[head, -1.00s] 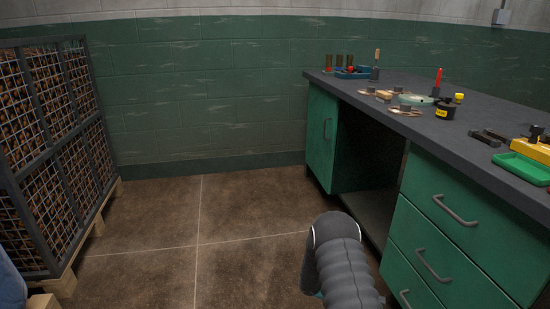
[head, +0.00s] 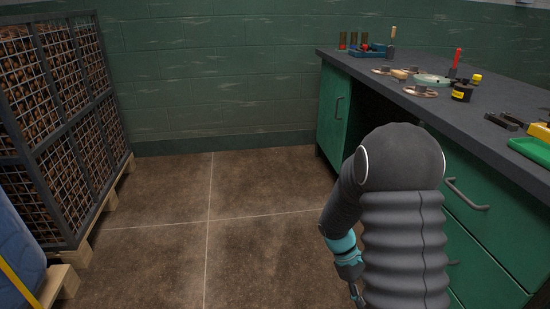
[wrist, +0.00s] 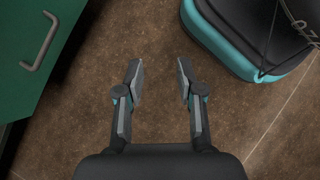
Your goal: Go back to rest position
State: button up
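My gripper (wrist: 160,82) shows in the wrist view with its two fingers apart and nothing between them. It points down at the brown floor, between a green drawer front and a black and teal part of my own base. In the head view my arm rises in the lower right, in front of the workbench, and its lower end hangs beside the drawers. The fingertips are out of sight in the head view. No hanging bulk bag can be made out for certain.
A green workbench (head: 483,128) with tools on top stands at the right. A wire-mesh crate (head: 75,125) on a pallet stands at the left, with a blue object (head: 15,255) at the lower left. The floor (head: 165,200) between them is clear.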

jog(key=s+a+r+m+t+y, duration=0.1)
jog(key=s+a+r+m+t, duration=0.1)
jog(key=r, duration=0.7)
jog(key=s+a+r+m+t+y+p, duration=0.1)
jog(key=s+a+r+m+t+y, duration=0.1)
jog(key=s+r+t, duration=0.3)
jog(key=s+a+r+m+t+y, duration=0.2)
jog(key=s+r, duration=0.5)
jog(key=r, duration=0.7)
jog(key=a+m+t, duration=0.1)
jog(key=a+m, duration=0.1)
jog(key=shift+m+t, duration=0.3)
jog(key=shift+t, duration=0.1)
jog(key=shift+d, duration=0.1)
